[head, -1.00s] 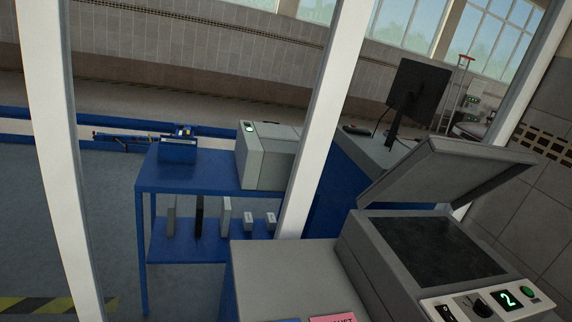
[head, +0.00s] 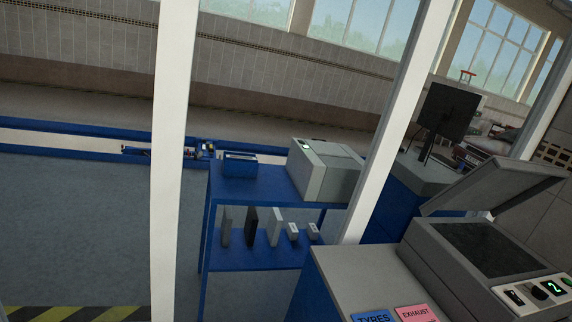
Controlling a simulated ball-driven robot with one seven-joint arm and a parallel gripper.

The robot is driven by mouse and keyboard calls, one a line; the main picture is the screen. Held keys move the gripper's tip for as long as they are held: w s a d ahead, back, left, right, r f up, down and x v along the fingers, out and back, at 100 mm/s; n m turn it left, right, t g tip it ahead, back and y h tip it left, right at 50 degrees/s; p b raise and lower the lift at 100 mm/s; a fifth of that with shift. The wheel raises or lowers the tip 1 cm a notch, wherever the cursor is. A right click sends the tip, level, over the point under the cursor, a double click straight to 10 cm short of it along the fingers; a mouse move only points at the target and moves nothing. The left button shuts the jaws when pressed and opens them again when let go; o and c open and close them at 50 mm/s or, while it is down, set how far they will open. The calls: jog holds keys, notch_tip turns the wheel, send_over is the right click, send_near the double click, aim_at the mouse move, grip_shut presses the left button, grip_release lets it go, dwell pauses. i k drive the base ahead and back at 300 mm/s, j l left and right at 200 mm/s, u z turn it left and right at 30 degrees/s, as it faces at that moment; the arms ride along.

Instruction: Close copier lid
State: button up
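The copier (head: 436,257) stands at the lower right on a grey-topped counter. Its grey lid (head: 492,186) is raised and tilted up above the dark glass (head: 484,247). A control panel (head: 540,292) with a lit green "2" and a green button runs along the copier's front edge, partly cut off by the picture's right side. My gripper is not in view.
White posts (head: 176,150) stand in front of the scene. A blue shelf table (head: 262,186) holds a grey printer (head: 325,170) and a blue box (head: 240,166). A monitor (head: 446,110) stands behind the copier. Blue and pink cards lie on the counter (head: 350,280). Open floor (head: 85,225) lies at left.

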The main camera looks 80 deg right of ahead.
aim_at(499, 184)
jog(key=i+z, duration=0.55)
jog(key=z, duration=0.2)
jog(key=i+z, duration=0.35)
jog(key=k+j, duration=0.05)
jog(key=k, duration=0.05)
